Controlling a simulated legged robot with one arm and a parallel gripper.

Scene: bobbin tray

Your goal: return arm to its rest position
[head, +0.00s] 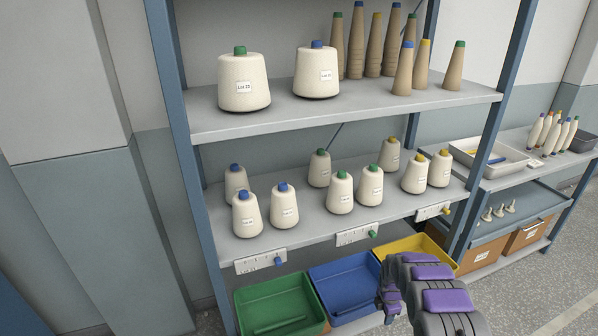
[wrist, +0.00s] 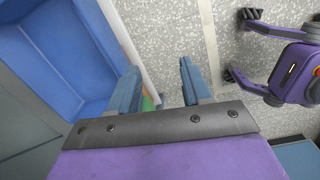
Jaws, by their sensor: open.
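My gripper (wrist: 157,88) shows in the wrist view with its two blue-grey fingers apart and nothing between them. The speckled floor and part of a blue surface show beyond the fingers. In the head view my purple and dark grey arm is at the lower right, in front of the blue bin (head: 345,282) and the yellow bin (head: 418,250). The fingertips cannot be made out clearly in that view.
A shelf rack holds cream cones on its middle shelf (head: 255,242) and more cones on its upper shelf (head: 240,125). A green bin (head: 278,305) stands below. At right, a bench holds a white tray (head: 490,157) and several small bobbins (head: 553,132). Floor at lower right is clear.

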